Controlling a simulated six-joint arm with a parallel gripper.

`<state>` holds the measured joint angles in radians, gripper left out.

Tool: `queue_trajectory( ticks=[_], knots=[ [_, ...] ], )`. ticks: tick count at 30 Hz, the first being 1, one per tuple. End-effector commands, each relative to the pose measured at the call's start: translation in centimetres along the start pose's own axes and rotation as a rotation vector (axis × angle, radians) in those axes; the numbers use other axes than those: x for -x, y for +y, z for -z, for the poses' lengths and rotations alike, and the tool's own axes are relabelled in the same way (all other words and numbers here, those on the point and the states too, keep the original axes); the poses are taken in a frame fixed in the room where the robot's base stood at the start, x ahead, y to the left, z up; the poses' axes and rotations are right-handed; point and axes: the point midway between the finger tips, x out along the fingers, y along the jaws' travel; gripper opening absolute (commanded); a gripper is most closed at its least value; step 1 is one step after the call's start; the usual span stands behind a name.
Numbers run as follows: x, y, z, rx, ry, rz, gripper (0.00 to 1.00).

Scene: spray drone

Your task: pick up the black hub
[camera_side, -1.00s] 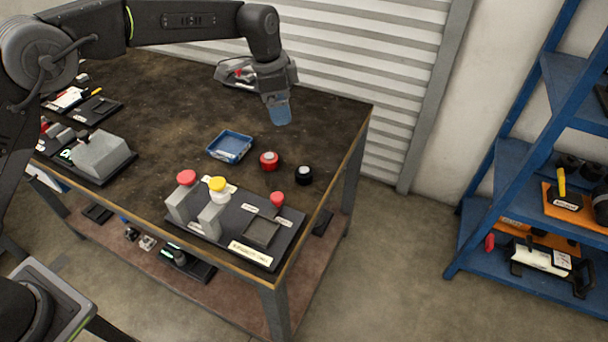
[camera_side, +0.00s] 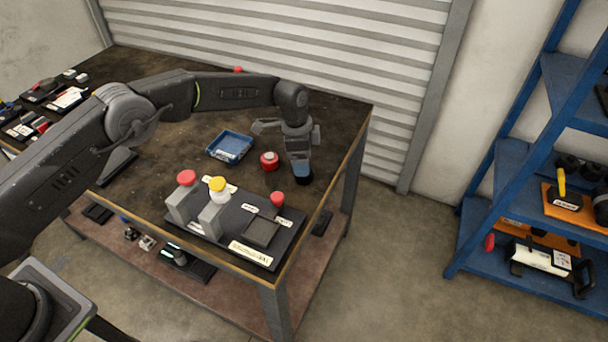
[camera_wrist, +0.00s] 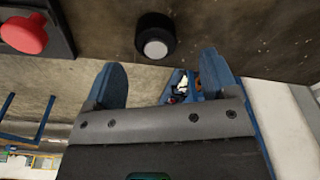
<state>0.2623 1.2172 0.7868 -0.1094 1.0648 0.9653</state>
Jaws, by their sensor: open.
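The black hub (camera_side: 304,181) is a short black cylinder on the dark table top, near its right edge. In the wrist view the black hub (camera_wrist: 155,38) shows a pale round top. It appears just past the fingertips, between their lines and not gripped. My gripper (camera_side: 298,168) points down over the hub, with its blue fingers very close to it. In the wrist view my gripper (camera_wrist: 163,72) has its two blue fingers wide apart and nothing between them.
A red hub (camera_side: 269,161) stands just left of my gripper. A blue tray (camera_side: 229,147) lies further left. In front is a dark board (camera_side: 262,231) with grey blocks and red and yellow caps. The table's right edge is close. A blue shelf (camera_side: 520,150) stands apart at right.

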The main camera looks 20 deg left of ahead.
Motion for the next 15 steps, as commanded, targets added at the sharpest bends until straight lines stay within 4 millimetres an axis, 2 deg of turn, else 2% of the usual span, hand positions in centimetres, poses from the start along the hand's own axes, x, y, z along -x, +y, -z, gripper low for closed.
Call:
queue_trajectory(
  ticks=[9, 15],
  knots=[
    [-4.3, 0.5, -0.2, 0.001, -0.003, -0.004, 0.80],
    [-5.2, 0.4, -0.2, 0.001, -0.003, -0.002, 0.80]
  ],
)
